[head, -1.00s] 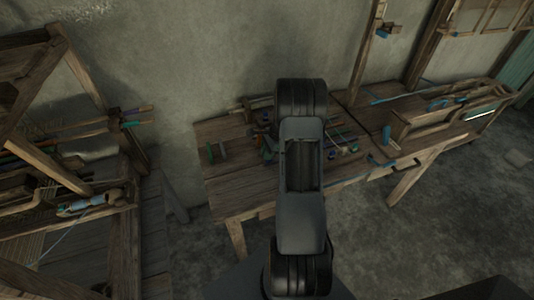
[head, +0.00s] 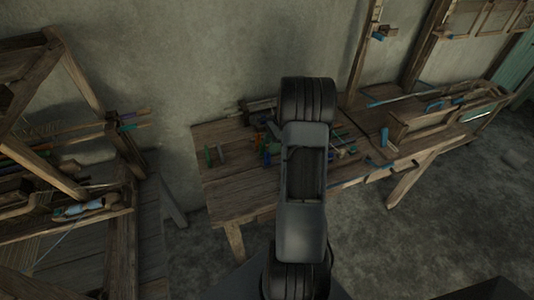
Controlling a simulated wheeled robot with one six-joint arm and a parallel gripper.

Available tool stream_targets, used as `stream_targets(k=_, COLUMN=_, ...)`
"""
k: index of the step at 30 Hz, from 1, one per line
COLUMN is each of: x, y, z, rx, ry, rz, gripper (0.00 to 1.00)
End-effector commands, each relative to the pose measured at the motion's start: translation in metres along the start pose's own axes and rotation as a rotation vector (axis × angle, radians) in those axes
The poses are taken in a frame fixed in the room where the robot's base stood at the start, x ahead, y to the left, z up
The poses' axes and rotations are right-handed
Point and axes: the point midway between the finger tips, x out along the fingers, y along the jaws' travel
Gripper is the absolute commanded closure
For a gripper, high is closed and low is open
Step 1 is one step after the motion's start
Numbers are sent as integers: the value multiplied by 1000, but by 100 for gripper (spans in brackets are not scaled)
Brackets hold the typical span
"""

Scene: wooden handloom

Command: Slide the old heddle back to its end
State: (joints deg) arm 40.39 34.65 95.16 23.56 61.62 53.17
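A wooden handloom (head: 128,236) stands at the left, cut by the picture edge. Several rods with coloured ends (head: 125,128) stick out from its side toward the right. A pale blue wound piece (head: 84,207) lies on its lower beam. I cannot tell which piece is the old heddle. My arm rises through the middle of the picture and covers part of the workbench. My gripper does not show; it is hidden or out of the picture.
A wooden workbench (head: 235,190) stands against the wall, with several small coloured tools (head: 214,155) on it. A wooden frame with blue parts (head: 445,113) lies at its right end. Upright posts (head: 427,50) stand behind. Bare floor (head: 450,215) is open at the right.

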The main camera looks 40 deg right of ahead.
Motion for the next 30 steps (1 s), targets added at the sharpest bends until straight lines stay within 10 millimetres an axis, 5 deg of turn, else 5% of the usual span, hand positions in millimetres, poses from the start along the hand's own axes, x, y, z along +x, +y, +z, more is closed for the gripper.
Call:
stream_targets(k=12, x=-60, y=0, z=0, rx=0, ry=0, rz=0, gripper=62)
stream_targets(k=30, x=-68, y=0, z=0, rx=1, ry=-1, rz=1, gripper=62)
